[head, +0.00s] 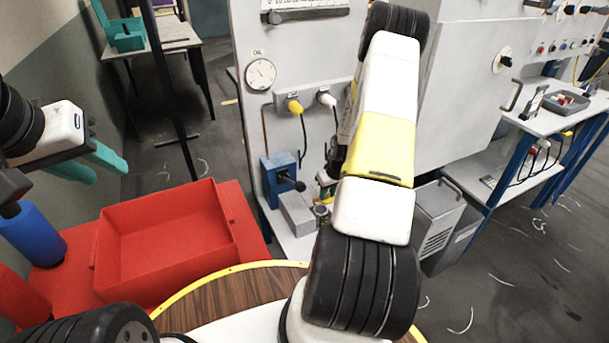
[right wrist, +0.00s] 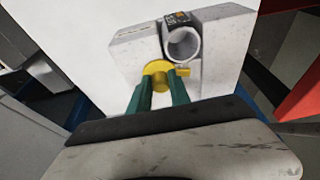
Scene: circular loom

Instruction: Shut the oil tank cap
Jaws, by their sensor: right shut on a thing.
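The oil tank is a light grey block (head: 297,213) on the machine's lower shelf, partly hidden by my right arm in the head view. In the right wrist view the block (right wrist: 130,50) has a round, pale open filler neck (right wrist: 183,45) with a dark piece at its rim. The yellow cap (right wrist: 157,68) is beside the neck, not over it. My right gripper (right wrist: 161,88) has its green fingers shut on the cap's near edge. In the head view my right gripper is mostly hidden behind the arm. My left gripper (head: 95,163) is open and empty, far left.
A blue fitting with a black handle (head: 284,178) stands just left of the block. A red open bin (head: 165,245) is at left, near the round wooden top (head: 235,300).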

